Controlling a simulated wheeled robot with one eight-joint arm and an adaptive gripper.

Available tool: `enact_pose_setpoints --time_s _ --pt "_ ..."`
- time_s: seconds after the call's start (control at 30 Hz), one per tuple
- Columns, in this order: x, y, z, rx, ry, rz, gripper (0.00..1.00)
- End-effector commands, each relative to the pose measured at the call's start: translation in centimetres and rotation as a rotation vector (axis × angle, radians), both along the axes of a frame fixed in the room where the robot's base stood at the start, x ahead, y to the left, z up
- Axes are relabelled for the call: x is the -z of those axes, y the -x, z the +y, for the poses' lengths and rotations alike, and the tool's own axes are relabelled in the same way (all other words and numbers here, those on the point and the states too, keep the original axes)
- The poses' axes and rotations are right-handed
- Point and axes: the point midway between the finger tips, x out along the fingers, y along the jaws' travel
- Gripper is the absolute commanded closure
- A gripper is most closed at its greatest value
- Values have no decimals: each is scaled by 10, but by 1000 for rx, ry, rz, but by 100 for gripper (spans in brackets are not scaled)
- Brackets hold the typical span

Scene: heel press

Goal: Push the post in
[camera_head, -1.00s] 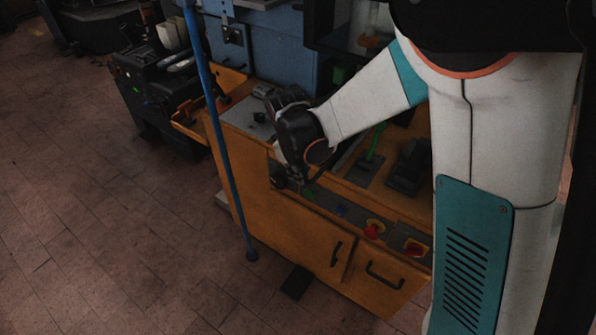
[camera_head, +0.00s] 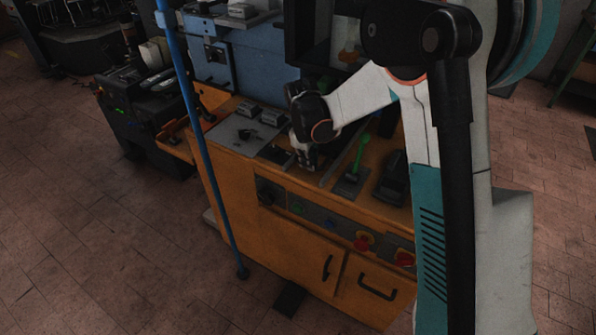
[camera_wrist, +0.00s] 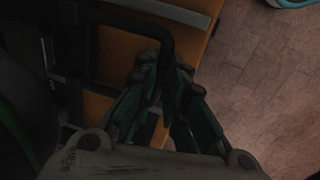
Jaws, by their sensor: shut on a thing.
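My gripper (camera_head: 308,165) is low over the top of the orange cabinet (camera_head: 268,222), left of a green-handled lever (camera_head: 361,152). In the wrist view my gripper (camera_wrist: 166,66) has its fingers close together around the lower end of a black bent bar (camera_wrist: 135,24). The bar runs across from the left and turns down between the fingertips. It may be the post, but I cannot tell for sure. The fingers hide its end, so I cannot see how far in it sits. In the head view my wrist and fingers hide this spot.
The cabinet front has a row of controls with a red knob (camera_head: 363,240) and black handles (camera_head: 327,267). A blue pole (camera_head: 200,140) stands at its left. A dark pedal block (camera_head: 391,180) is right of the lever. Floor is clear at left.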

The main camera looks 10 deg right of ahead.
Motion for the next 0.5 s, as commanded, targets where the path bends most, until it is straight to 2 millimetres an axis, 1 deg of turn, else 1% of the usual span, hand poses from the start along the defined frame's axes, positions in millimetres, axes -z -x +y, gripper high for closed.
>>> enact_pose_setpoints --time_s 0.03,0.2,0.5 --pt "0 -7 -6 2 1 0 100" --pt "0 -22 -17 1 0 -1 100" --pt "0 -29 -23 0 1 -2 100"
